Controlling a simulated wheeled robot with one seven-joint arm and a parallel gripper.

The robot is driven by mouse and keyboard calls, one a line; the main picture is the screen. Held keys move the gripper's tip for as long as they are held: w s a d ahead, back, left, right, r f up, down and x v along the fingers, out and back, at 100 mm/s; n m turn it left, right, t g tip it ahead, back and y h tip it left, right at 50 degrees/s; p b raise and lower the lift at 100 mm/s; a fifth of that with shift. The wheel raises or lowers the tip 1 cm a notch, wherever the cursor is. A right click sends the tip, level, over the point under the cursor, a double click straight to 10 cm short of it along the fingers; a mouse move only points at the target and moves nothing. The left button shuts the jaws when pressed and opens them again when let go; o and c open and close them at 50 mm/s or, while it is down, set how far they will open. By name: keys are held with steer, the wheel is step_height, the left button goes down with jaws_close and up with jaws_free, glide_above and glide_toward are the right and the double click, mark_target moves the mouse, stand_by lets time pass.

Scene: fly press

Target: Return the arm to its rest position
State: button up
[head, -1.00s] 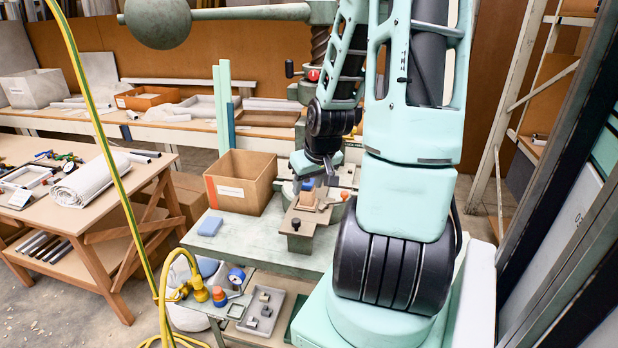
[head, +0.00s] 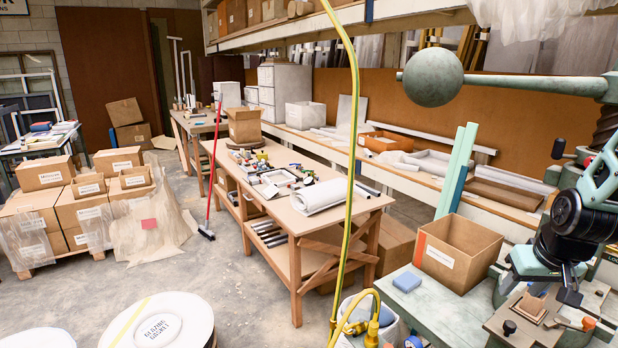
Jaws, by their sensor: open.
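My gripper (head: 569,288) is at the right of the head view, at the end of my teal and black arm, which runs off the right edge. It is seen from the side, its dark fingers pointing down beside the press tooling. The jaws are open, with nothing visible between them. A small tan block (head: 531,306) sits on the brown tool plate (head: 500,318), just left of the fingers. I cannot tell how far apart the fingers and block are. Most of my arm is out of frame.
The green press bed (head: 425,302) carries an open cardboard box (head: 459,252) and a blue pad (head: 407,281). The press's ball weight (head: 433,78) hangs above. A yellow-green hose (head: 350,180) crosses the middle. A wooden workbench (head: 300,215) stands left. Open floor lies further left.

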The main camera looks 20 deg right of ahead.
steer(key=w+a+n+g+y+b, duration=0.25)
steer(key=a+n, duration=0.35)
steer(key=a, duration=1.6)
steer(key=s+a+n+g+b, duration=0.1)
steer(key=s+a+n, duration=0.5)
steer(key=s+a, duration=0.7)
steer(key=a+b, duration=0.1)
steer(key=a, duration=0.3)
steer(key=shift+s+r+b, duration=0.2)
steer(key=shift+s+b, duration=0.2)
